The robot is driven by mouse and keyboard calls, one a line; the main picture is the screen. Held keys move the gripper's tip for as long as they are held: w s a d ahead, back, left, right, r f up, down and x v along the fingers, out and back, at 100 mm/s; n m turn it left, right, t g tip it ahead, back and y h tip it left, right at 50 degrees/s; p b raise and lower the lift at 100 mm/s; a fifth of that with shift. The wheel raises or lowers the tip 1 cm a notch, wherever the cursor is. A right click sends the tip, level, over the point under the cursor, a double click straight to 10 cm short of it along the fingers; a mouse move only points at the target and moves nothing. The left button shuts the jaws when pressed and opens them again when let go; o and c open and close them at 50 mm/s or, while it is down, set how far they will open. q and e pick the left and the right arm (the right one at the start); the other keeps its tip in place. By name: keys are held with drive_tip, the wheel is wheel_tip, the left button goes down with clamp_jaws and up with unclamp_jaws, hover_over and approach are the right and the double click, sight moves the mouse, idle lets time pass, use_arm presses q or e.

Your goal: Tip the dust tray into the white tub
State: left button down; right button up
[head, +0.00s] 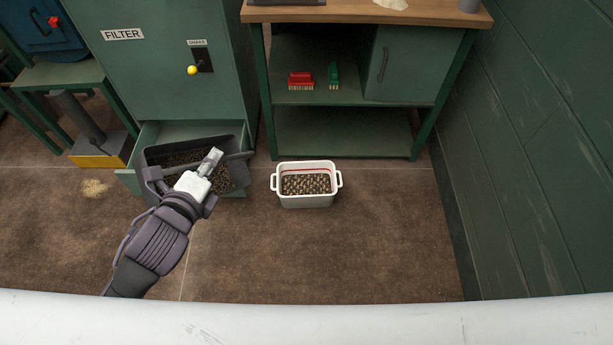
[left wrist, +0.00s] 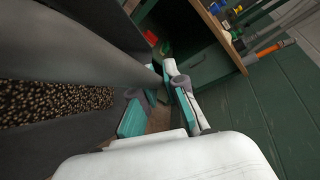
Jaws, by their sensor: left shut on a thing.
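The dust tray (head: 239,177) is a dark grey box holding brown granular stuff. It sits at the open bottom compartment of the green filter cabinet. My left gripper (head: 211,160) is over the tray, shut on its grey bar handle (left wrist: 90,45), which crosses the tray's top. The left wrist view shows the granules (left wrist: 55,103) beside the bar and the two fingers (left wrist: 155,103) at its end. The white tub (head: 307,203) stands on the floor right of the tray, with a speckled brown layer and a red line inside. My right gripper is not in view.
The filter cabinet (head: 150,75) has a yellow-knobbed shake lever (head: 193,70). A green workbench (head: 345,135) with red (head: 300,81) and green (head: 334,75) brushes stands behind the tub. A dust pile (head: 94,188) lies at left. The floor (head: 340,255) before the tub is clear.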

use_arm(q)
wheel_tip(320, 180, up, 4)
drive_tip(key=n+h+p, duration=0.1)
drive_tip(key=n+p, duration=0.1)
drive_tip(key=p, duration=0.1)
drive_tip(key=n+h+p, duration=0.1)
drive_tip(key=n+p, duration=0.2)
drive_tip(key=p, duration=0.1)
drive_tip(key=shift+g+h, duration=0.3)
drive_tip(key=shift+g, duration=0.1)
drive_tip(key=shift+r+n+h+p, duration=0.25)
drive_tip(key=shift+n+h+p, duration=0.05)
drive_tip(key=shift+n, duration=0.2)
drive_tip(key=shift+r+n, duration=0.1)
drive_tip(key=shift+n, duration=0.3)
drive_tip(key=s+a+r+p, duration=0.2)
drive_tip(key=a+r+p, duration=0.1)
drive_tip(key=a+p, duration=0.1)
drive_tip(key=shift+s+a+p, duration=0.4)
drive_tip(key=shift+a, duration=0.25)
